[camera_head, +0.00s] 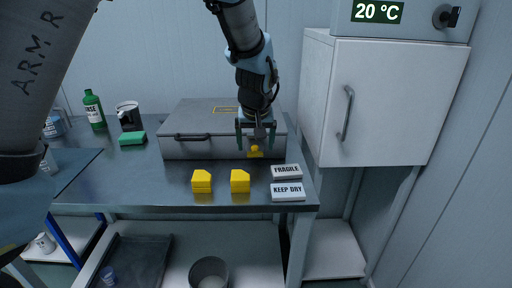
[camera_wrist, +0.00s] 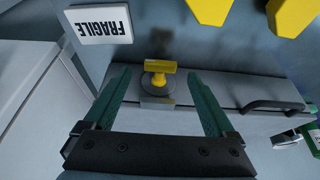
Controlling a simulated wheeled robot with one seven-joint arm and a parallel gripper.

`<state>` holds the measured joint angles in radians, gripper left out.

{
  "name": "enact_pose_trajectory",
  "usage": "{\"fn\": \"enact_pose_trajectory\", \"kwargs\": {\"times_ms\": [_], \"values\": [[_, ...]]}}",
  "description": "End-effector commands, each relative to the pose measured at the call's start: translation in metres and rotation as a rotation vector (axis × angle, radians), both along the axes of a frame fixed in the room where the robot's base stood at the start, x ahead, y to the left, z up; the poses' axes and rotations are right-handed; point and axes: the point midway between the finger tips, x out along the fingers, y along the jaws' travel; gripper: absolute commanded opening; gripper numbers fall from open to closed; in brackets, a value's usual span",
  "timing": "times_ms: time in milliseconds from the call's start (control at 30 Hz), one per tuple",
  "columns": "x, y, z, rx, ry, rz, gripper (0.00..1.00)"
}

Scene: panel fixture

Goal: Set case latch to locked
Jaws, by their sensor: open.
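A closed grey case (camera_head: 188,148) lies on the bench with a dark handle (camera_head: 192,137) on its front. The yellow case latch (camera_head: 254,152) is at the right part of that front. My gripper (camera_head: 256,143) is open in front of the latch. In the wrist view, its green fingers (camera_wrist: 160,75) point toward the latch, which shows between and just beyond the tips; I see no contact. No lock marking is readable.
Two yellow blocks (camera_head: 202,181) (camera_head: 240,181) and FRAGILE (camera_head: 286,171) and KEEP DRY (camera_head: 288,191) signs sit before the case. A green bottle (camera_head: 94,109), dark mug (camera_head: 129,116) and green sponge (camera_head: 132,139) stand left. A white cabinet (camera_head: 390,105) is close on the right.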

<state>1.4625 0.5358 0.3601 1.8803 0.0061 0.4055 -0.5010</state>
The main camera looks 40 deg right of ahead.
Motion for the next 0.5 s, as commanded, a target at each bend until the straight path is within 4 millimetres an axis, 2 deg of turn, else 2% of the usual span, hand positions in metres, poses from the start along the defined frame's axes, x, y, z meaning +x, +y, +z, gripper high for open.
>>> {"fn": "enact_pose_trajectory", "kwargs": {"times_ms": [200,500], "values": [[0.007,-0.005,-0.020,0.000,0.000,0.001,0.90],[0.008,-0.007,-0.024,-0.001,-0.001,0.000,0.90]]}}
